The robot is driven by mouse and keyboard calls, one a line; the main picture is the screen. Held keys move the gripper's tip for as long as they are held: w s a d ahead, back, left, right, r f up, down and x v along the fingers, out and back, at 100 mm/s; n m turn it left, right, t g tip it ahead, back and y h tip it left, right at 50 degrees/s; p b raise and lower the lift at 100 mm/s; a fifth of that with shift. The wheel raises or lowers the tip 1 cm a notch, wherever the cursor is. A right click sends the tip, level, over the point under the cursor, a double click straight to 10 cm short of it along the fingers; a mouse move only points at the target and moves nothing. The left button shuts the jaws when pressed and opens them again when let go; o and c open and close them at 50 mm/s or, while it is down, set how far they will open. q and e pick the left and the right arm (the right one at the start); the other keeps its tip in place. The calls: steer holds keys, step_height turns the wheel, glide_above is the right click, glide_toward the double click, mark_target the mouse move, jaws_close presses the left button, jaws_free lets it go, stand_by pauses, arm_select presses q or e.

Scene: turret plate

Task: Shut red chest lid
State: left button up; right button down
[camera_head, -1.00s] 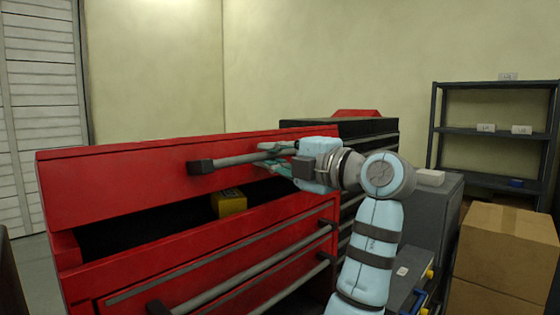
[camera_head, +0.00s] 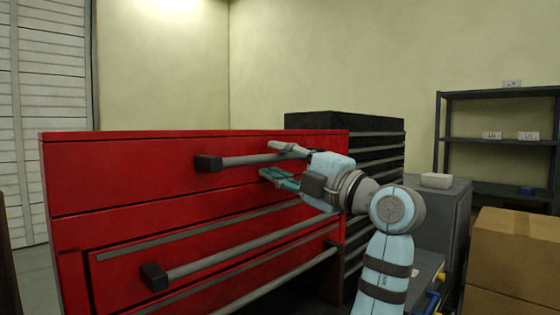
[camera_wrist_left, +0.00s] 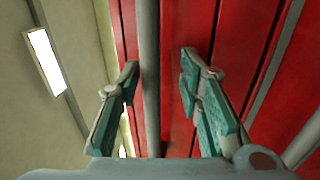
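The red chest (camera_head: 200,215) stands at the left in the head view. Its lid (camera_head: 120,165) is down, its front panel flush above the body with only a thin seam. The lid's grey bar handle (camera_head: 235,161) crosses the front panel. My left gripper (camera_head: 277,161) is at the right part of this handle, one finger above the bar and one below. In the left wrist view the fingers (camera_wrist_left: 160,68) are apart, with the grey bar (camera_wrist_left: 149,60) between them, not clamped. The chest's inside is hidden. My right gripper is not in view.
Drawers with long bar handles (camera_head: 240,255) lie below the lid. A black drawer cabinet (camera_head: 375,123) stands behind the chest. Cardboard boxes (camera_head: 515,250), a grey cabinet (camera_head: 445,215) and a dark shelf rack (camera_head: 500,93) are on the right.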

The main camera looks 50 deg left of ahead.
arm_select(q)
steer(key=v, duration=1.2)
steer(key=shift+r, duration=0.1)
